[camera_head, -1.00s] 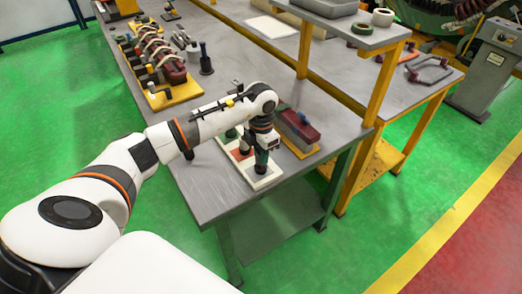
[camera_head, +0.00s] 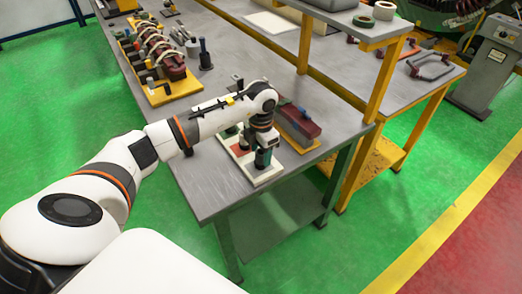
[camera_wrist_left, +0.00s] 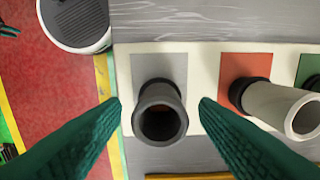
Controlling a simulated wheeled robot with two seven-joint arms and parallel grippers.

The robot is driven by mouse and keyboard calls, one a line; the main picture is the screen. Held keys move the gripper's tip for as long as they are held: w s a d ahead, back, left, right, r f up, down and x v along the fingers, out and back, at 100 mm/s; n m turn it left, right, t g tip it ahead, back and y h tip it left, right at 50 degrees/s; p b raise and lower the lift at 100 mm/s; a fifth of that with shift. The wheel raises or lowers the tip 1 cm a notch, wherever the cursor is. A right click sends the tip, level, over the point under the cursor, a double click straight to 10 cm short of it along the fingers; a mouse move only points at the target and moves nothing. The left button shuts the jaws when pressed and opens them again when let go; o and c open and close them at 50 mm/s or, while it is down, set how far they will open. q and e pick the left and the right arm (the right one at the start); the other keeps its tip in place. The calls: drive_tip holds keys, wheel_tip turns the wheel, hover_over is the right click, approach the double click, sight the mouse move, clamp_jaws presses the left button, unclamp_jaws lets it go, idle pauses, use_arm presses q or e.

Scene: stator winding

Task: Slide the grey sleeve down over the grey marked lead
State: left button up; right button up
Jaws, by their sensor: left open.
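The grey sleeve (camera_wrist_left: 160,112) is a dark grey hollow tube. In the left wrist view it stands on a grey square (camera_wrist_left: 175,66) of a white board (camera_wrist_left: 206,62), its open end toward the camera. My left gripper (camera_wrist_left: 160,101) is open, with a green ridged finger on each side of the sleeve and a visible gap on both sides. In the head view my left gripper (camera_head: 262,156) is low over the board (camera_head: 268,178) and hides the sleeve. I cannot make out which lead carries a grey mark. My right gripper is not in view.
A pale tube (camera_wrist_left: 275,103) with a black base stands on a red square. A maroon block (camera_head: 301,122) on a yellow base sits right beside the board. A coil fixture on a yellow base (camera_head: 172,93) stands farther back left. The table's front left is clear.

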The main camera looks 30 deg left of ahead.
use_arm(q)
wheel_tip(320, 180, up, 12)
drive_tip(key=b, duration=0.2)
idle(0.8)
